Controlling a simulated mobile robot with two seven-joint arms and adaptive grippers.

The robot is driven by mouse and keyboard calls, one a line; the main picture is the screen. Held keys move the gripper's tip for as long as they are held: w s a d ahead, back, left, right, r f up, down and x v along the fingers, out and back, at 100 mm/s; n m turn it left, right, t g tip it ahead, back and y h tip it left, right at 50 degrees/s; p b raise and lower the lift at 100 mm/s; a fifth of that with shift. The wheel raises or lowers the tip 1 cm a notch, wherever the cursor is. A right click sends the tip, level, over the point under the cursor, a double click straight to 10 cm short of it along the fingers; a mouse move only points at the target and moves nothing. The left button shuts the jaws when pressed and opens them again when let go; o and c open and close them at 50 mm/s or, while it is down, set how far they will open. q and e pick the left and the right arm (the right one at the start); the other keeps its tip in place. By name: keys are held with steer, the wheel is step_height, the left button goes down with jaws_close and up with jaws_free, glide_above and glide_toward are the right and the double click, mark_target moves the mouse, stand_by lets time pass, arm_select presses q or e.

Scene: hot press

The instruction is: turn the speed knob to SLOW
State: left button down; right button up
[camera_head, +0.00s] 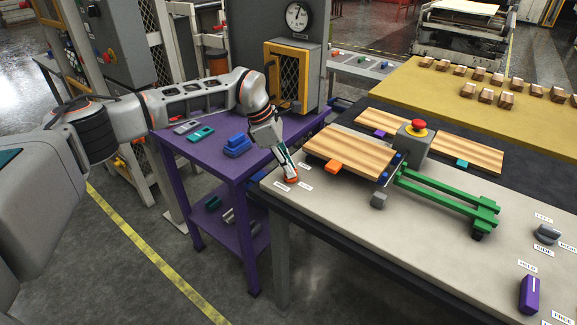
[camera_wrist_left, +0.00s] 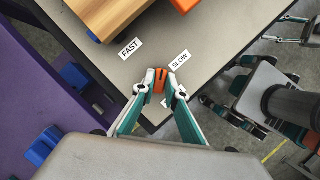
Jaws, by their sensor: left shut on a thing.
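The small orange speed knob (camera_wrist_left: 159,80) is on the pale tabletop near its corner, with its "FAST" label (camera_wrist_left: 130,48) and "SLOW" label (camera_wrist_left: 180,60) beyond it. My left gripper (camera_wrist_left: 160,83) is shut on the knob, one fingertip on each side. In the head view the left gripper (camera_head: 290,174) reaches down at the near left corner of the table, and its fingers partly cover the orange knob. The knob's exact pointing direction is hard to tell. My right gripper (camera_wrist_left: 238,68) shows at the right of the left wrist view, fingers spread and empty, beyond the table edge.
A wooden board (camera_head: 350,150) with an orange block (camera_head: 333,168) lies close behind the knob. A green frame (camera_head: 445,195) and a red emergency button (camera_head: 419,124) stand further right. A purple table (camera_head: 215,165) is at the left. The pale tabletop (camera_head: 360,235) in front is mostly clear.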

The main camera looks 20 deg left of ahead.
arm_select(q)
steer(key=shift+w+m+g, duration=0.1)
steer(key=shift+m+g, duration=0.2)
steer(key=shift+m, duration=0.6)
steer(key=shift+f+m+g+b, duration=0.1)
steer(key=shift+m+g+b, duration=0.2)
steer(key=shift+m+b, duration=0.55)
steer(key=m+g+b, duration=0.1)
steer(key=m+b, duration=0.2)
steer(key=shift+w+m, duration=0.1)
steer(key=shift+m, duration=0.15)
steer(key=shift+m+g, duration=0.3)
steer(key=c, duration=2)
jaws_free()
steer(key=shift+c, duration=0.2)
steer(key=shift+r, duration=0.2)
steer(key=v, duration=1.1)
steer(key=shift+a+r, duration=0.2)
steer(key=shift+r, duration=0.15)
